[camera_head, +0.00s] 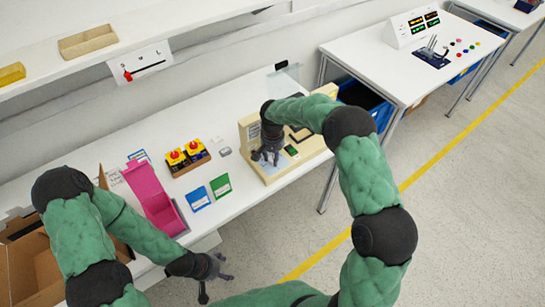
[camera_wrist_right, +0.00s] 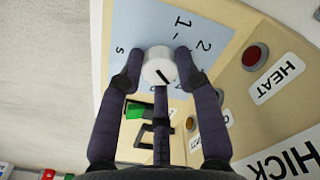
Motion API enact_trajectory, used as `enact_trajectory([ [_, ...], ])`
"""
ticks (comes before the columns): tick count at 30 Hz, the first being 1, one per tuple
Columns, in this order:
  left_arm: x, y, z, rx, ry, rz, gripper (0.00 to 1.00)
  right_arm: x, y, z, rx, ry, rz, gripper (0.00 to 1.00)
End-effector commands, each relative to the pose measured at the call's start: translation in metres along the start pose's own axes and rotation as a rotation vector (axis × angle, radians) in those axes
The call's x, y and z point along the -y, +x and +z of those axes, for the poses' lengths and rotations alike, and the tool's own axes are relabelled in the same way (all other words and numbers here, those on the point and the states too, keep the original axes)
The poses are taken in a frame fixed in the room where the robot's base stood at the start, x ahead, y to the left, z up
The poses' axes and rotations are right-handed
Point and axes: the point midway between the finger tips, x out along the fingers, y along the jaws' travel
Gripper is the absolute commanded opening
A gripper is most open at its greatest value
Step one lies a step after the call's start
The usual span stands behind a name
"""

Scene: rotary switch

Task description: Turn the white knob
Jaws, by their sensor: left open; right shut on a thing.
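The white knob (camera_wrist_right: 158,68) is in the right wrist view, on a light blue dial plate (camera_wrist_right: 205,20) with printed numbers. A dark line marks its face. In the head view my right gripper (camera_head: 268,152) is at the beige machine (camera_head: 313,148), and the knob is hidden there. My left gripper (camera_head: 215,268) is open and empty, low in front of the white table, away from the machine.
A red button (camera_wrist_right: 255,56) labelled HEAT is right of the knob. On the table (camera_head: 245,192) are a pink holder (camera_head: 152,192), yellow-and-red switches (camera_head: 187,157), and blue and green cards (camera_head: 220,185). A cardboard box (camera_head: 30,262) stands at left.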

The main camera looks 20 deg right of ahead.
Motion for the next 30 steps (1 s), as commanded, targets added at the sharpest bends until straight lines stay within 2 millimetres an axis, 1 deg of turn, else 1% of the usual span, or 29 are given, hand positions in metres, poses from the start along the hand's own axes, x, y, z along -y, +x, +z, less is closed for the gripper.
enact_trajectory([
  [10, 0.0, 0.0, 0.0, 0.0, 0.0, 0.0, 0.69, 0.0, -0.001, -0.001, -0.002, 0.001, 0.0, 0.01],
  [11, 0.0, 0.0, 0.0, 0.0, 0.0, 0.0, 0.69, 0.0, -0.001, -0.001, -0.002, 0.001, 0.0, 0.43],
  [12, 0.0, 0.0, 0.0, 0.0, 0.0, 0.0, 0.69, 0.0, -0.001, -0.001, -0.002, 0.001, 0.0, 0.54],
  [13, 0.0, 0.0, 0.0, 0.0, 0.0, 0.0, 0.69, 0.0, -0.001, -0.001, -0.002, 0.001, 0.0, 0.58],
  [23, 0.0, 0.0, 0.0, 0.0, 0.0, 0.0, 0.69, 0.0, -0.001, 0.0, -0.001, 0.0, 0.0, 0.58],
  [26, 0.0, 0.0, 0.0, 0.0, 0.0, 0.0, 0.69, 0.0, -0.007, -0.001, -0.003, 0.0, -0.001, 0.58],
  [29, 0.0, 0.0, 0.0, 0.0, 0.0, 0.0, 0.69, 0.0, -0.019, -0.001, -0.003, 0.0, 0.0, 0.58],
  [30, 0.0, 0.0, 0.0, 0.0, 0.0, 0.0, 0.69, 0.0, -0.026, -0.001, -0.004, -0.001, -0.001, 0.58],
])
